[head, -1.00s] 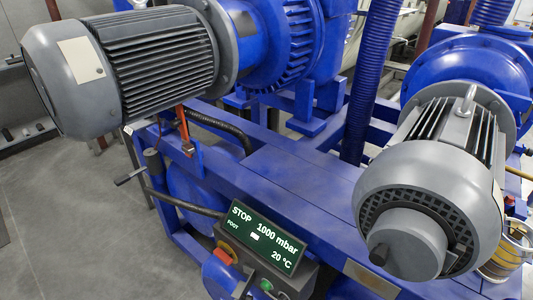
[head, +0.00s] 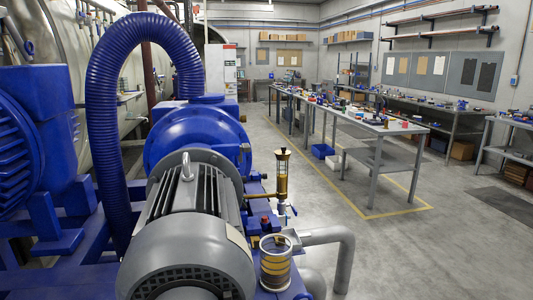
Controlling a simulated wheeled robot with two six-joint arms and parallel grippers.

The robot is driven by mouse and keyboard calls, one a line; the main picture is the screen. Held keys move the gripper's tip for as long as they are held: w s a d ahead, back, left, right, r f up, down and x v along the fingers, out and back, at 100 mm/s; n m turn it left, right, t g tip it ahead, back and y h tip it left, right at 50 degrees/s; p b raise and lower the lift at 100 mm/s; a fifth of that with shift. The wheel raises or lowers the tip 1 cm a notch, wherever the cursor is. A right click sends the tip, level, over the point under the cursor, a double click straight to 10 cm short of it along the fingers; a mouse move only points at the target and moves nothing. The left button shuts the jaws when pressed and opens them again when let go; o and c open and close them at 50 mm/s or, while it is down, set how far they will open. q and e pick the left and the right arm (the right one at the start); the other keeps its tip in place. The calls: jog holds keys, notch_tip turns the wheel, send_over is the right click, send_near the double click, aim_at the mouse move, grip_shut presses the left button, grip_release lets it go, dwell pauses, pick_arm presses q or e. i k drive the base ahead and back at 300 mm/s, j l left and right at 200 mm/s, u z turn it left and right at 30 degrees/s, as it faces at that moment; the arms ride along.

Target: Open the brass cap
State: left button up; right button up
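A slim brass fitting (head: 282,178) stands upright on the blue pump, right of the grey motor, in the head view. It has a clear upper section with a dark top. A wider clear cylinder (head: 275,262) with brass-coloured bands stands nearer, beside the motor's right side. I cannot tell which of these carries the brass cap, or whether any cap is open. Neither of my grippers is in view.
The grey finned motor (head: 190,245) and blue pump housing (head: 197,140) fill the near left, with a blue ribbed hose (head: 103,110) arching above. A grey pipe (head: 345,260) bends down at right. Open floor (head: 410,260) lies beyond it, before long workbenches (head: 378,128).

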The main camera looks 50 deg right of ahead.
aim_at(283, 152)
jog(key=z, duration=1.65)
